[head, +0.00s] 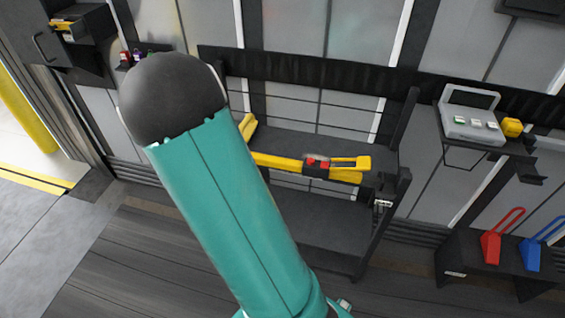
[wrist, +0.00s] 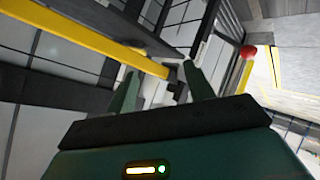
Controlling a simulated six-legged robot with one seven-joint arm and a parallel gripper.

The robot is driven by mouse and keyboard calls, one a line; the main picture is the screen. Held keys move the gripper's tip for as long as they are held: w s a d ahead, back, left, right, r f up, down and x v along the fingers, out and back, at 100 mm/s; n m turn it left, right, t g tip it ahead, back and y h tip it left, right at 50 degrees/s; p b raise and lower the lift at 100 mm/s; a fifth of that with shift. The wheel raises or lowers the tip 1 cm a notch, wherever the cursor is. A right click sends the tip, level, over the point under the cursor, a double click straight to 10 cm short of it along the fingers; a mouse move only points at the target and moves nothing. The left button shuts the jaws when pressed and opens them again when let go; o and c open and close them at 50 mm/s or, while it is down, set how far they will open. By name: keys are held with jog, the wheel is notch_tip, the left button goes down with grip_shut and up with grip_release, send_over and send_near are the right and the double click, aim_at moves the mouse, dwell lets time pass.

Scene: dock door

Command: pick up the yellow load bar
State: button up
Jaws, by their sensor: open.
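The yellow load bar (head: 345,170) lies across the rack in the head view, with a dark middle part carrying red pieces. My teal arm hides its left part. In the wrist view a long yellow bar (wrist: 85,37) slants from the upper left toward the fingertips; it looks like the load bar, but I cannot be certain. My gripper (wrist: 162,72) is open, its two green fingers apart. The bar's end shows near the gap between the fingertips; whether it is between them I cannot tell. My gripper does not show in the head view.
The dark rack (head: 330,228) stands against the panelled wall. A grey control box (head: 470,124) sits on a shelf at right. Red (head: 490,248) and blue (head: 532,255) handled objects stand on a low dark stand. Open floor lies at lower left.

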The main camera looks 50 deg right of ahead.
jog(key=s+d+f+n+h, duration=0.2)
jog(key=s+d+f+h, duration=0.2)
jog(key=s+d, duration=0.25)
jog(key=n+t+h, duration=0.2)
jog(key=n+t, duration=0.1)
jog(key=n, duration=0.4)
send_near(285, 159)
jog(key=w+d, duration=0.1)
jog(key=w+d+f, duration=0.1)
jog(key=d, duration=0.1)
jog(key=w+d+f, duration=0.1)
jog(key=shift+w+d, duration=0.2)
jog(key=shift+w, duration=0.15)
jog(key=x, duration=0.5)
jog(key=shift+d+r, duration=0.15)
jog(key=shift+r, duration=0.05)
grip_shut()
jog(key=shift+w+r, duration=0.1)
